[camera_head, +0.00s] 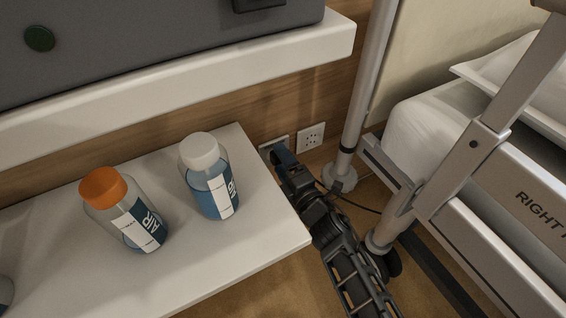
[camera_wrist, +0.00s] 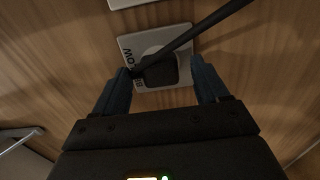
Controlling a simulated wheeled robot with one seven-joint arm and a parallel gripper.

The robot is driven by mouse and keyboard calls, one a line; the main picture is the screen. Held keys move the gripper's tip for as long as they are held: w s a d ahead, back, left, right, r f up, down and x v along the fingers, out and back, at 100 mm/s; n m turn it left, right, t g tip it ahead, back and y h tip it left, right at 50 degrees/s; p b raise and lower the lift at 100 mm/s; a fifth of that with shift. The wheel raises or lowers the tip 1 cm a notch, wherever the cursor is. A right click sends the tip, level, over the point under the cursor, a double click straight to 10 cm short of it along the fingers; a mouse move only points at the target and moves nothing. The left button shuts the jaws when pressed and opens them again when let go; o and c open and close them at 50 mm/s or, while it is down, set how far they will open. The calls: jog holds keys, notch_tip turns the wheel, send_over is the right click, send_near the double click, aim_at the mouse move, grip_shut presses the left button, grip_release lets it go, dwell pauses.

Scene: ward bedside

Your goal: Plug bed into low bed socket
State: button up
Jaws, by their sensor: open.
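The low bed socket is a white wall plate whose partly hidden lettering includes "OW" (camera_wrist: 183,36). A dark plug (camera_wrist: 160,72) sits against the front of this plate in the wrist view, its black cable (camera_wrist: 215,22) running to the upper right. I cannot tell how deep it is seated. My gripper (camera_wrist: 160,88) is open, with one blue finger on each side of the plug and gaps between. In the head view my gripper (camera_head: 283,157) reaches down to the wall beside the shelf and partly covers a socket plate (camera_head: 268,145); the plug is hidden there.
Another socket plate (camera_head: 311,137) is on the wall to the right. A white shelf (camera_head: 265,240) with bottles (camera_head: 209,180) and (camera_head: 127,212) is close on my arm's left. A bed frame (camera_head: 500,190) and metal pole (camera_head: 365,90) stand close on the right.

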jog(key=p+v, duration=0.4)
jog(key=v, duration=0.3)
jog(key=shift+s+d, duration=0.25)
jog(key=shift+s, duration=0.05)
jog(key=shift+s, duration=0.1)
